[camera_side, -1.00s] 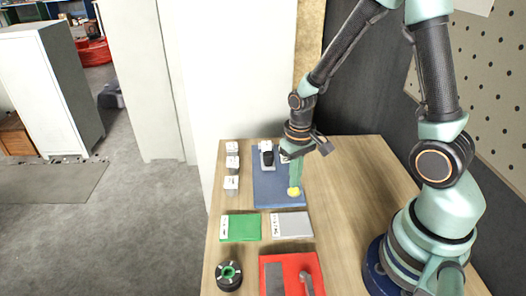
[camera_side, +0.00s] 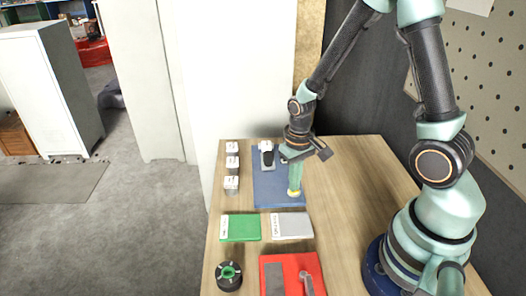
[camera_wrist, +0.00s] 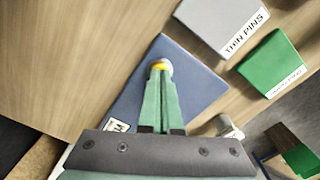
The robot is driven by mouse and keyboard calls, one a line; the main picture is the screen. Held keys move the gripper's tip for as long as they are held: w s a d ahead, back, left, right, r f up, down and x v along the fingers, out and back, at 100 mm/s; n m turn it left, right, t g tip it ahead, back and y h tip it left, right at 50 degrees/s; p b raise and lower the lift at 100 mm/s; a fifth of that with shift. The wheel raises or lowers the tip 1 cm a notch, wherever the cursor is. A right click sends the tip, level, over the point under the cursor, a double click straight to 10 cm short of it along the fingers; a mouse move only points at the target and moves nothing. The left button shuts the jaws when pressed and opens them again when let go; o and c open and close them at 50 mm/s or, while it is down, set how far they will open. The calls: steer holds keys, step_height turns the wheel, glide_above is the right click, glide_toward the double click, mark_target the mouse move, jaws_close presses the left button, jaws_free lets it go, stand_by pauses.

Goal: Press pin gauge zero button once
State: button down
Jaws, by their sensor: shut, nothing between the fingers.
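The yellow button (camera_side: 294,194) sits on the blue plate (camera_side: 270,200), near its front right corner. In the wrist view the button (camera_wrist: 160,65) shows as a small yellow-orange patch at the fingertips. My gripper (camera_side: 295,188) is shut and empty and points down at the button. Its green fingers (camera_wrist: 160,78) cover most of the button, and the tips look to be at its top. I cannot tell whether they touch it or whether it is pressed in.
A black and white device (camera_side: 267,155) stands at the plate's back. Small labelled blocks (camera_side: 232,163) line the table's left edge. A green tray (camera_side: 241,228), a grey tray (camera_side: 292,225), a red fixture (camera_side: 290,262) and a dark round knob (camera_side: 229,275) lie in front.

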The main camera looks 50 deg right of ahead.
stand_by(0.4)
steer(key=shift+r, duration=3.5)
steer(key=s+a+r+n+t, duration=0.1)
steer(key=a+r+t, duration=0.1)
steer(key=r, duration=0.6)
steer(key=s+a+r+n+t, duration=0.2)
steer(key=r+t, duration=0.1)
steer(key=r, duration=0.4)
steer(key=shift+s+r+t, duration=0.15)
steer(key=shift+r+t, duration=0.15)
steer(key=shift+r, duration=0.05)
